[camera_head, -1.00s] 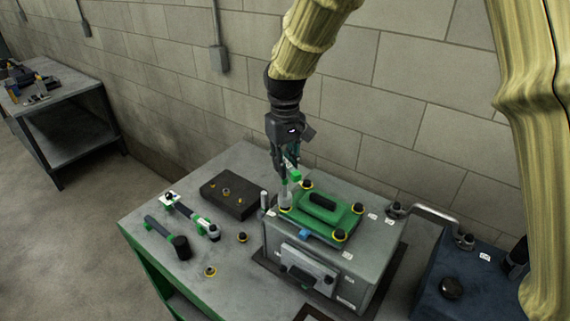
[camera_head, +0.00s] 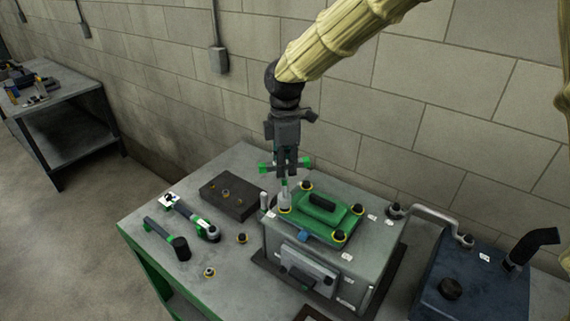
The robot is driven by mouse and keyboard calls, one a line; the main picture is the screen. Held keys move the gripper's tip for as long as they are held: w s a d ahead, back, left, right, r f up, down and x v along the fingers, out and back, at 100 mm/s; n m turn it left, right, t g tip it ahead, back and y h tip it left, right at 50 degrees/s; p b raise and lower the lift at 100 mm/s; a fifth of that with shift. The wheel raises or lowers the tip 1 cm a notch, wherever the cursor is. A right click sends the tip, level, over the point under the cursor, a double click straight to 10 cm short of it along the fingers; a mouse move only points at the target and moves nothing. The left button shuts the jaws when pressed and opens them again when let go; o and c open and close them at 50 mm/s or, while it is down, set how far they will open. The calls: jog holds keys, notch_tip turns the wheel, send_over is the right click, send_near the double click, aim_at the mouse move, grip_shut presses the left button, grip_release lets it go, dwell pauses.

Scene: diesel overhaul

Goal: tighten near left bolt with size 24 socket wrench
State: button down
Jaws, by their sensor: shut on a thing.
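The green cover plate (camera_head: 326,226) lies on top of the grey engine block, with a black-and-green handle (camera_head: 322,200) in its middle. Dark bolts with yellow rings sit at its corners: far left (camera_head: 306,186), far right (camera_head: 357,209) and near right (camera_head: 340,236). My gripper (camera_head: 287,171) is shut on the socket wrench, whose green-ended crossbar (camera_head: 266,167) sticks out on both sides. The wrench stands upright, and its pale socket (camera_head: 285,200) is down over the near left corner. The near left bolt is mostly hidden by the socket.
A dark block with studs (camera_head: 228,194), two tools with green parts (camera_head: 190,217) (camera_head: 165,236) and small ringed bolts (camera_head: 242,238) lie left on the bench. A blue tank with a bent pipe (camera_head: 480,282) stands right. A block wall is close behind.

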jog(key=n, duration=0.7)
jog(key=shift+n, duration=0.3)
jog(key=n, duration=0.6)
jog(key=shift+n, duration=0.3)
jog(key=shift+w, duration=0.1)
